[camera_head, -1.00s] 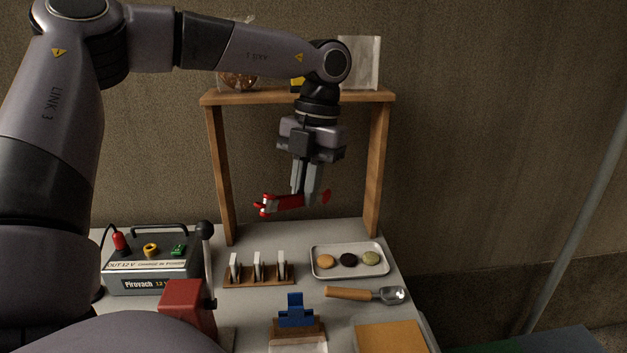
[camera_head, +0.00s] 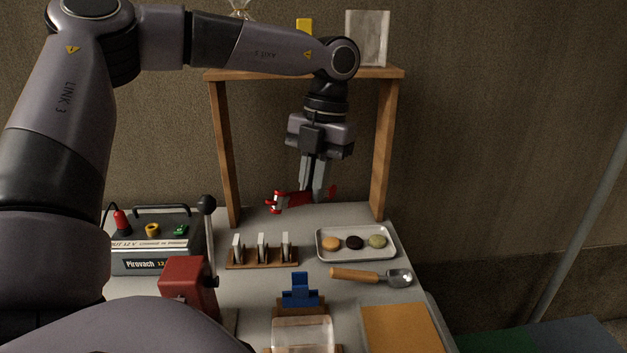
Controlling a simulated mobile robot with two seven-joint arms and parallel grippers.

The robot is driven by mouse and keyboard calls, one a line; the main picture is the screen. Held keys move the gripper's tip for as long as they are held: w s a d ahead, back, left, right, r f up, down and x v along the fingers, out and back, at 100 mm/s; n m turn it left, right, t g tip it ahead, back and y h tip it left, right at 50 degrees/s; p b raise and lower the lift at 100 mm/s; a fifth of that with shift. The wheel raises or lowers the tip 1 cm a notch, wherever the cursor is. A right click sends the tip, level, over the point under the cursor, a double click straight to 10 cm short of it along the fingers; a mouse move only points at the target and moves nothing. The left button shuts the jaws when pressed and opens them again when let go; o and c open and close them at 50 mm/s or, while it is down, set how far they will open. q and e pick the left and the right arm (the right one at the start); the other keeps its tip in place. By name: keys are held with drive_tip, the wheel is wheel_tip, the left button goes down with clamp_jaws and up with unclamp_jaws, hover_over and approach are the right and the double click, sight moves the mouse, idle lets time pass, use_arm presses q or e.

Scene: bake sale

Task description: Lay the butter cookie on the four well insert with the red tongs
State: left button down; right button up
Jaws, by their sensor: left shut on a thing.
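My left gripper (camera_head: 312,190) is shut on the red tongs (camera_head: 293,199) and holds them in the air above the back of the table, framed by the wooden shelf. The tongs lie roughly level, their red ends pointing left. A metal tray (camera_head: 332,259) stands below and to the right of the tongs. On it are a tan cookie (camera_head: 331,243), likely the butter cookie, a dark cookie (camera_head: 354,242) and a greenish one (camera_head: 377,241). The tongs hold no cookie that I can see. I cannot make out the four well insert with certainty. My right gripper is out of view.
The wooden shelf (camera_head: 300,73) stands over the table's back. A rack with upright white pieces (camera_head: 262,257), a wooden-handled scoop (camera_head: 372,275), a blue holder (camera_head: 300,292), a clear box (camera_head: 304,334), an orange board (camera_head: 401,329) and a power box (camera_head: 150,264) crowd the table.

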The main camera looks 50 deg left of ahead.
use_arm(q)
drive_tip(key=c, duration=1.2)
unclamp_jaws()
drive_tip(key=shift+c, duration=0.2)
drive_tip(key=shift+w+a+f+m+g+y, duration=0.15)
drive_tip(key=shift+a+m+g, duration=0.1)
drive_tip(key=shift+a+m, duration=0.65)
drive_tip(key=shift+w+a+f+m+g+y, duration=0.1)
drive_tip(key=shift+a+m+g+y, duration=0.1)
drive_tip(key=shift+a+m, duration=0.7)
drive_tip(key=shift+w+a+f+m+g+y, duration=0.15)
drive_tip(key=shift+a+m+g, duration=0.1)
drive_tip(key=shift+a+m, duration=0.65)
